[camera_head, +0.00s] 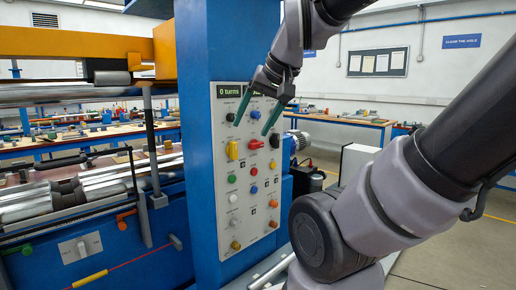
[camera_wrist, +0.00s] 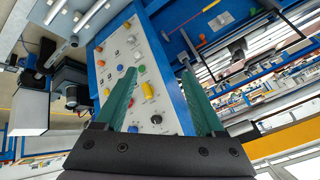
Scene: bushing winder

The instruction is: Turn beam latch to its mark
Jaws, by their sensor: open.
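My gripper (camera_head: 257,118) is open and empty in front of the control panel (camera_head: 244,210) on the blue column, at the height of its upper rows. The wrist view shows its two green fingers (camera_wrist: 159,74) spread, with the panel (camera_wrist: 111,70) between and beyond them. I cannot tell for sure which part is the beam latch. A yellow knob (camera_head: 233,150) and a red knob (camera_head: 256,144) sit just below the fingers in the head view. A grey handle on a pale plate (camera_head: 80,247) is on the blue machine base at lower left. No latch mark can be made out.
A yellow-orange beam (camera_head: 75,43) and a grey roller (camera_head: 60,94) extend left from the blue column (camera_head: 195,45). An upright grey rod (camera_head: 151,140) and an orange-ended lever (camera_head: 126,214) stand out at the machine's front. Open floor (camera_head: 440,250) lies to the right.

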